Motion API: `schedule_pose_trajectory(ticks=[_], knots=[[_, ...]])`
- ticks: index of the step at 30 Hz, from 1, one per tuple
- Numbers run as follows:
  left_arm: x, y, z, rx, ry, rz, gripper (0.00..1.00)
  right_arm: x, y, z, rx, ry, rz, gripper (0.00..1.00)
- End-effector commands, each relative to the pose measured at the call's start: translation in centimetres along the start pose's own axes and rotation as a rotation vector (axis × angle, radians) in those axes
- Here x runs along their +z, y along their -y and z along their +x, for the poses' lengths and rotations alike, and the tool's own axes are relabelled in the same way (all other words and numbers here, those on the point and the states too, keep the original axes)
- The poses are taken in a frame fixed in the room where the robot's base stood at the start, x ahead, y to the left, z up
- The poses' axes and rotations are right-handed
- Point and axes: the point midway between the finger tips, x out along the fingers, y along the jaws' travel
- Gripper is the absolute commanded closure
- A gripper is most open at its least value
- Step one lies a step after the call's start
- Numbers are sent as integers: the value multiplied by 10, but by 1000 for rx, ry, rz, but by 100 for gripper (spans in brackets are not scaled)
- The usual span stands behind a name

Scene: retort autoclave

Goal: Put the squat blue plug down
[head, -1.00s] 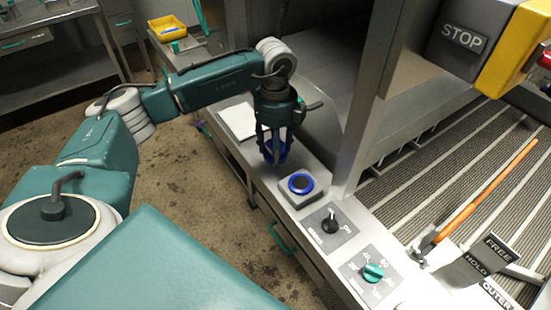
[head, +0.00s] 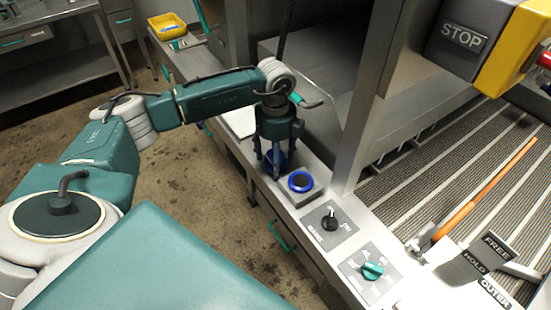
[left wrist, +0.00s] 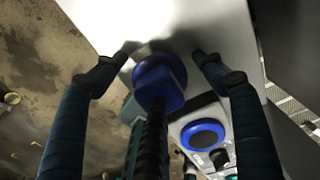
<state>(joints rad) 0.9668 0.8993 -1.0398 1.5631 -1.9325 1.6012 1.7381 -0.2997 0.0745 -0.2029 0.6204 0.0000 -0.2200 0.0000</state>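The squat blue plug (head: 279,157) stands on the narrow steel ledge beside the chamber, partly hidden by my left gripper in the head view. In the left wrist view the blue plug (left wrist: 160,79) sits between the two fingers, with a visible gap on each side. My left gripper (head: 274,168) points down over it, fingers spread and low near the ledge; its fingers also show in the left wrist view (left wrist: 165,54). My right gripper is in neither view.
A blue-ringed round button (head: 301,182) on a raised grey block is close in front of the plug. A black knob (head: 331,222) and a teal knob (head: 372,270) follow along the ledge. A pale sheet (head: 240,122) lies behind the gripper. A steel post (head: 362,120) rises on the right.

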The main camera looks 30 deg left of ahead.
Motion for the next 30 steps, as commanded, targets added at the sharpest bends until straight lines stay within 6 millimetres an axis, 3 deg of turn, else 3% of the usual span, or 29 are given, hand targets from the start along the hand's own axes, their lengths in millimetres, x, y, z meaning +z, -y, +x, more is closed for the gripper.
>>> schedule_pose_trajectory(ticks=[8,21,30], knots=[[0,1,-9,-2,1,0,30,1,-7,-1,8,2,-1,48],[0,1,-96,-4,1,1,30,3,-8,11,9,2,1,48],[0,0,-123,0,-1,1,30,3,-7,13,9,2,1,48]])
